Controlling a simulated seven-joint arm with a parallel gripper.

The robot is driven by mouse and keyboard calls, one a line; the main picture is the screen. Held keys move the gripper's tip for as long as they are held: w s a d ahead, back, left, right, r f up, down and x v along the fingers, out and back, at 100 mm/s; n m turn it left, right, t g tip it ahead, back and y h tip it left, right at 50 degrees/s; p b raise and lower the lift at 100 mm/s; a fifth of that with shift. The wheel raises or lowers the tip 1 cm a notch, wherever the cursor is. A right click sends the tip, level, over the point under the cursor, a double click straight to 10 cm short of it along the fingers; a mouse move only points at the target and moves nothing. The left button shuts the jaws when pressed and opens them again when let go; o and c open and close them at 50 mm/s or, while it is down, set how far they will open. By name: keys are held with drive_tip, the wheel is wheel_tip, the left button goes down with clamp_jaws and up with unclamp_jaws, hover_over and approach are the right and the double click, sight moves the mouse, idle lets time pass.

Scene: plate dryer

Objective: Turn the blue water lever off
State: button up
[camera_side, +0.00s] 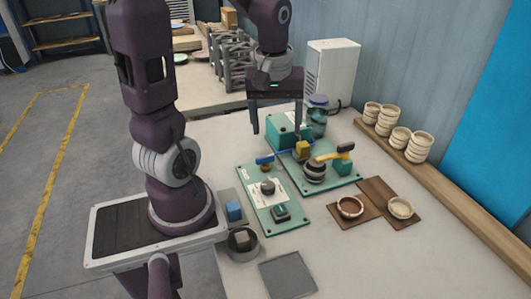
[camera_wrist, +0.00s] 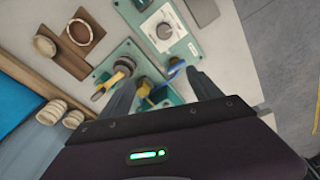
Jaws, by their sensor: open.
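The blue water lever (camera_side: 266,160) sits at the back edge of a green panel (camera_side: 252,193), with a brass-coloured fitting below it. In the wrist view the lever (camera_wrist: 174,68) shows between my fingers, nearer the right one. My gripper (camera_side: 277,130) is open and empty, with its fingers pointing down above and behind the lever. In the wrist view my gripper (camera_wrist: 160,78) spans the area of the lever and a yellow part. I cannot tell exactly how high the fingertips are above the lever.
A yellow lever (camera_side: 329,157) and a round dark fitting (camera_side: 314,171) stand on a second green panel, close on the right. A green box (camera_side: 283,130) and a jar (camera_side: 317,120) stand behind. Bowls (camera_side: 350,207) rest on brown boards at the right.

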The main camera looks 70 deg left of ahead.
sight(265, 156)
drive_tip(key=a+f+n, duration=0.1)
drive_tip(key=a+f, duration=0.1)
drive_tip(key=a+f+n, duration=0.2)
drive_tip(key=a+f+n+g+h, duration=0.1)
drive_tip(key=a+f+n, duration=0.1)
drive_tip(key=shift+s, duration=0.25)
wheel_tip(265, 156, down, 7)
drive_tip(key=shift+r, duration=0.15)
drive_tip(key=c, duration=1.4)
